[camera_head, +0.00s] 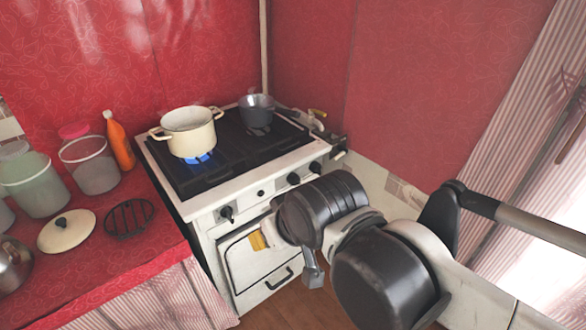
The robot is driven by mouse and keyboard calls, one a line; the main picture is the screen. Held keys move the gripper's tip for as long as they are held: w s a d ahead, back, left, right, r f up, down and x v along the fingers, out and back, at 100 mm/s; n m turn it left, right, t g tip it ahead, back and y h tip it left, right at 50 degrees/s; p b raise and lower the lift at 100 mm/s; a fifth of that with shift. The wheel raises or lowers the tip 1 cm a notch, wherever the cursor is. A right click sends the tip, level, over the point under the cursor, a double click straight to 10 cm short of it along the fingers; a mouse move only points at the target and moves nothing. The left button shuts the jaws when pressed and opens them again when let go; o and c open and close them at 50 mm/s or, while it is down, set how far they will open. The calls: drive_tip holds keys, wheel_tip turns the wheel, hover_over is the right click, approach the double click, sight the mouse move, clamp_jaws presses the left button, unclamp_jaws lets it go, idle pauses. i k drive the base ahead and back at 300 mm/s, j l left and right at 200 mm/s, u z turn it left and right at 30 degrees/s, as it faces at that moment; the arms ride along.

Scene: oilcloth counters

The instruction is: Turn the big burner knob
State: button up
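The white stove (240,197) stands in the middle of the head view with a row of dark knobs on its front. One knob (227,213) is at the left end, and two more, a middle right knob (293,179) and a right knob (315,167), sit further along. I cannot tell which one is the big burner knob. A blue flame (197,158) burns under a cream pot. My gripper (312,270) is in front of the stove, below the knob panel, mostly hidden by my dark wrist. I cannot see whether its fingers are open, and no contact with a knob shows.
The cream pot (188,132) and a small grey pot (257,110) stand on the stove top. The oven door (262,272) is below the panel. A red counter (95,265) at left holds jars, an orange bottle (120,142) and a lid (66,231).

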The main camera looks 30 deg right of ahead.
sight(293, 178)
drive_tip(key=z, duration=0.7)
drive_tip(key=k+l+u, duration=0.35)
drive_tip(key=k+l, duration=0.25)
